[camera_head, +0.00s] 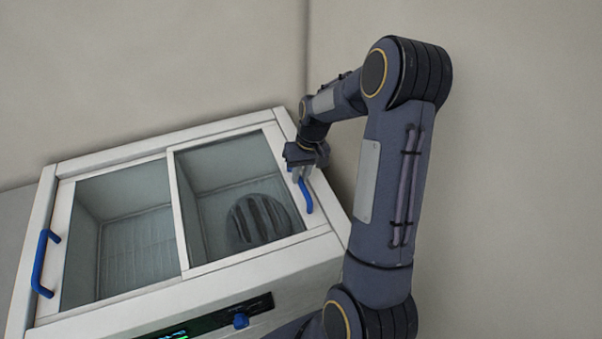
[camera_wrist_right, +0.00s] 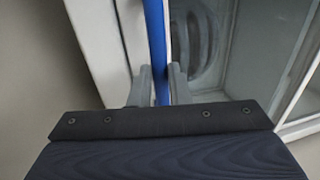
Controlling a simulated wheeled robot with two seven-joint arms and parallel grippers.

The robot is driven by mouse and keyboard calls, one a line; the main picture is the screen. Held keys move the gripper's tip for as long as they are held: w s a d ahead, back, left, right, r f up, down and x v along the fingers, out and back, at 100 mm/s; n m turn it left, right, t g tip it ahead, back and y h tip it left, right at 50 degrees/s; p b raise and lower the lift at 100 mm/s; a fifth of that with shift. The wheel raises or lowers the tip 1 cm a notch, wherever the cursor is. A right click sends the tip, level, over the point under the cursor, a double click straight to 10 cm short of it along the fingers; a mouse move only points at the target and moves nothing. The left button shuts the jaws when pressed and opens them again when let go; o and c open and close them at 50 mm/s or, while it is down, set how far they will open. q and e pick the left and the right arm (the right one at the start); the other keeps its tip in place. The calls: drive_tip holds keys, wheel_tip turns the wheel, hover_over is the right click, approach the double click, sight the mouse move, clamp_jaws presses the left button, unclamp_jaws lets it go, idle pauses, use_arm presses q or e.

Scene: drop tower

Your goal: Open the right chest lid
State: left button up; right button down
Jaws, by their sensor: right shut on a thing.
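A white chest with two glass lids stands at the left and middle of the head view. The right lid (camera_head: 215,206) lies over the right half, with a blue handle (camera_head: 307,198) at its right edge. My right gripper (camera_head: 301,176) is shut on that handle. In the right wrist view the blue handle (camera_wrist_right: 156,45) runs between the two grey fingers (camera_wrist_right: 158,88). The left lid (camera_head: 125,240) covers the left half and has its own blue handle (camera_head: 40,265). My left gripper is not in view.
A dark round slotted part (camera_head: 258,220) shows through the right glass. The chest's front has a dark panel with a green display (camera_head: 172,335) and a blue knob (camera_head: 241,320). Plain walls (camera_head: 150,70) stand behind and to the right.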

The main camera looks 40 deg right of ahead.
drive_tip(key=w+a, duration=0.3)
drive_tip(key=a, duration=0.6)
drive_tip(key=w+a+b, duration=0.1)
drive_tip(key=w+a, duration=0.1)
drive_tip(key=a, duration=0.7)
drive_tip(key=w+a, duration=0.3)
drive_tip(key=a, duration=0.6)
drive_tip(key=shift+w+a+b, duration=0.15)
drive_tip(key=shift+w+b, duration=0.15)
drive_tip(key=c, duration=1.4)
unclamp_jaws()
drive_tip(key=shift+o, duration=0.2)
wheel_tip(320, 180, up, 8)
drive_tip(key=d, duration=0.1)
drive_tip(key=shift+s+d+b, duration=0.25)
drive_tip(key=shift+b, duration=0.2)
drive_tip(key=shift+f, duration=0.1)
